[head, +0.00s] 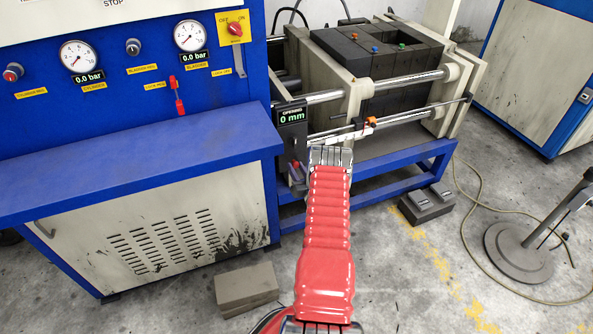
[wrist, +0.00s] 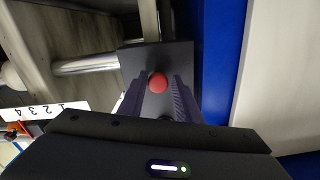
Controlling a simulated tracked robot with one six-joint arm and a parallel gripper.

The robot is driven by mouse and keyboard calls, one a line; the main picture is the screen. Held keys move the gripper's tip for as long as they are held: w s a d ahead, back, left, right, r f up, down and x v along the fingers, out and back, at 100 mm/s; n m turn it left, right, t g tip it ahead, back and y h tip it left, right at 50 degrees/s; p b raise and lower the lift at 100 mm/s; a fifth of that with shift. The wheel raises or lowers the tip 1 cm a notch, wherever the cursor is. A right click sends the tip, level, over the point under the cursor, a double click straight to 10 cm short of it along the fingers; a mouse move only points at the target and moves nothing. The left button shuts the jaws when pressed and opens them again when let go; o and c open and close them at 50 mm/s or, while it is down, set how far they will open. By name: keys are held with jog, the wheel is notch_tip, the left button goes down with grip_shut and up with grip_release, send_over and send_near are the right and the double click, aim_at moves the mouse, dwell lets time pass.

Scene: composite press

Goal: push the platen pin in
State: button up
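The platen pin shows in the wrist view as a round red knob (wrist: 158,83) on a dark square block (wrist: 133,62). In the head view a small red knob (head: 296,165) shows below the black opening display, which reads 0 mm. My gripper (wrist: 159,79) is open, with one dark finger on each side of the knob and a narrow gap to it. The fingers look empty. How far the knob stands out from the block, and whether a fingertip touches the block, I cannot tell. In the head view my red-sleeved arm hides most of the gripper.
The press (head: 375,60) has steel rods and a numbered white scale (wrist: 52,109) close to my gripper. A blue cabinet (head: 130,160) with gauges reading 0.0 bar and a red lever (head: 177,96) stands left.

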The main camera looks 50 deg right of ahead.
jog(key=shift+o, duration=1.4)
jog(key=shift+s+a, duration=0.1)
jog(key=shift+s, duration=0.3)
jog(key=v, duration=1.3)
jog(key=shift+a, duration=0.15)
jog(key=shift+w+f, duration=0.1)
jog(key=shift+f, duration=0.05)
